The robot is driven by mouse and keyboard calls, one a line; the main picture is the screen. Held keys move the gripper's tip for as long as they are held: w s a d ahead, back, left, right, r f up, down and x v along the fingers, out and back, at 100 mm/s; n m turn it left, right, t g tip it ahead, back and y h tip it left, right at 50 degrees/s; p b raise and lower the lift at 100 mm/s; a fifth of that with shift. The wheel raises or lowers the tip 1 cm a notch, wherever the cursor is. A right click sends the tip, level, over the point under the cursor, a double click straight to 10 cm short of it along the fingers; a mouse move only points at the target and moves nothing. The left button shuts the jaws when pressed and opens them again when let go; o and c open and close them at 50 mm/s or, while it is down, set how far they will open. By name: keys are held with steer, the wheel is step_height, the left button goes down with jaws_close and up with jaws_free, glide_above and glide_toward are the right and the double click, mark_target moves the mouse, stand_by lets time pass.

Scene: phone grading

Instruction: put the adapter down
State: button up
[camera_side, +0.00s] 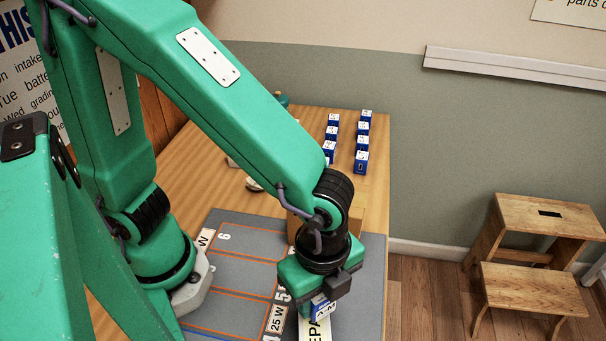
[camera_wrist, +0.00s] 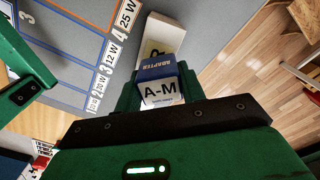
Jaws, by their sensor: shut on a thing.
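The adapter (camera_wrist: 163,93) is a small blue and white block marked "ADAPTER" and "A-M". In the side view it shows low in the picture (camera_side: 321,307), partly hidden by my gripper (camera_side: 316,296). My gripper is shut on the adapter; in the wrist view the green jaws (camera_wrist: 160,96) lie on both sides of it. A white label strip (camera_side: 316,327) with "EPA" readable lies by the adapter, and it shows beyond the adapter in the wrist view (camera_wrist: 160,40). I cannot tell whether the adapter touches the surface.
A grey mat (camera_side: 232,245) with orange-outlined bays, numbers and wattage labels such as "25 W" (camera_side: 276,320) covers the near table. Several blue, white-topped blocks (camera_side: 362,160) stand at the back of the wooden table (camera_side: 376,190). A wooden step stool (camera_side: 535,290) stands beyond its right edge.

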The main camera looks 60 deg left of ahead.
steer(key=shift+f, duration=0.55)
steer(key=shift+f, duration=0.2)
steer(key=o, duration=1)
steer(key=shift+c, duration=0.2)
steer(key=shift+r, duration=0.15)
step_height(320, 180, up, 12)
steer(key=shift+r, duration=0.1)
